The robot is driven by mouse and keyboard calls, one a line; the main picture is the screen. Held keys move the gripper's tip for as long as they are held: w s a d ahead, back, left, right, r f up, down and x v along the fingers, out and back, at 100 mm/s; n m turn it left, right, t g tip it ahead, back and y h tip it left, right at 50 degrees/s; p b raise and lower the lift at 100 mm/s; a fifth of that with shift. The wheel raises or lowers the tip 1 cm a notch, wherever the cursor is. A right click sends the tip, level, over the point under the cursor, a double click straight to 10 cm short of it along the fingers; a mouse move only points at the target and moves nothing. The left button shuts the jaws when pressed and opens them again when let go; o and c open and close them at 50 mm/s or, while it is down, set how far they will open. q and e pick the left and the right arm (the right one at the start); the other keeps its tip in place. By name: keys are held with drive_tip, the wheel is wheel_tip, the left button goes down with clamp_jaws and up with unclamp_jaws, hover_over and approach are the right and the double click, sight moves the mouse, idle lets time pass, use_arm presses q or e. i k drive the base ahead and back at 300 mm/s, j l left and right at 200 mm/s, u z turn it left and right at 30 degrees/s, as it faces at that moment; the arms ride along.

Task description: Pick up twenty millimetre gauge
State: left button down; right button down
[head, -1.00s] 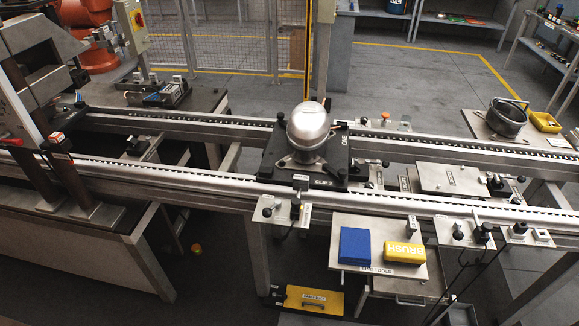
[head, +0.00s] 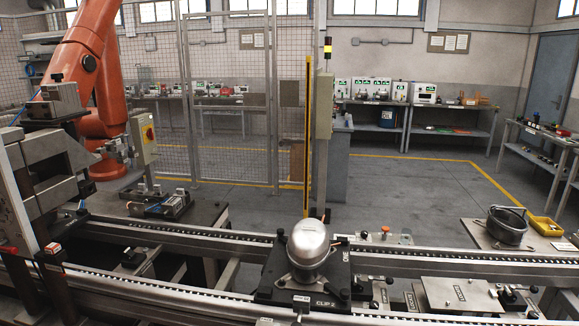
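I cannot make out a twenty millimetre gauge in the head view. Small items stand on the back benches (head: 445,132) and on the right-hand bench (head: 560,141), but they are too small to identify. Neither of my grippers is in view.
A silver compressor (head: 309,243) sits on a dark pallet (head: 268,290) on the conveyor rails (head: 430,258). A grey pot (head: 507,225) and yellow tray (head: 545,226) are at right. Open floor (head: 420,195) lies beyond.

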sight(302, 302)
drive_tip(key=i+l, duration=0.1)
drive_tip(key=l, duration=0.2)
drive_tip(key=i+l, duration=0.15)
drive_tip(key=l, duration=0.2)
drive_tip(key=i+l, duration=0.1)
drive_tip(key=l, duration=0.2)
drive_tip(key=i+l, duration=0.15)
drive_tip(key=l, duration=0.15)
